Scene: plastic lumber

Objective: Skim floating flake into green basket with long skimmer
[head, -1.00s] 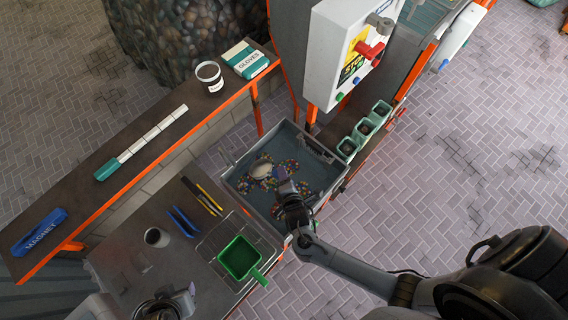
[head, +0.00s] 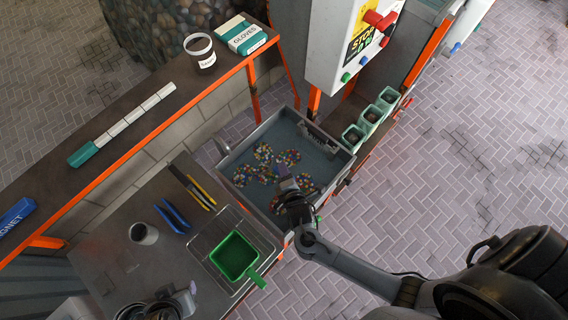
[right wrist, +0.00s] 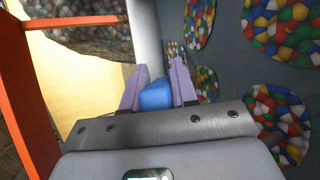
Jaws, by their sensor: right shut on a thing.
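Round patches of multicoloured flake (head: 264,153) float in the grey water tank (head: 338,172); several also show in the right wrist view (right wrist: 278,110). My right gripper (head: 290,184) is over the tank's near side. In the right wrist view its purple fingers (right wrist: 157,92) are shut on a blue piece (right wrist: 157,97), probably the skimmer's handle. The rest of the skimmer cannot be made out. The green basket (head: 235,256) rests on a wire rack at the near table's right side, with its handle towards the lower right. My left gripper (head: 186,298) is at the bottom edge, its jaws unclear.
Blue tweezers (head: 172,215), a yellow-and-black tool (head: 196,188) and a metal cup (head: 144,233) are on the near table. The orange-edged shelf holds a labelled jar (head: 201,50) and a gloves box (head: 241,35). Small green bins (head: 370,121) line the tank's right.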

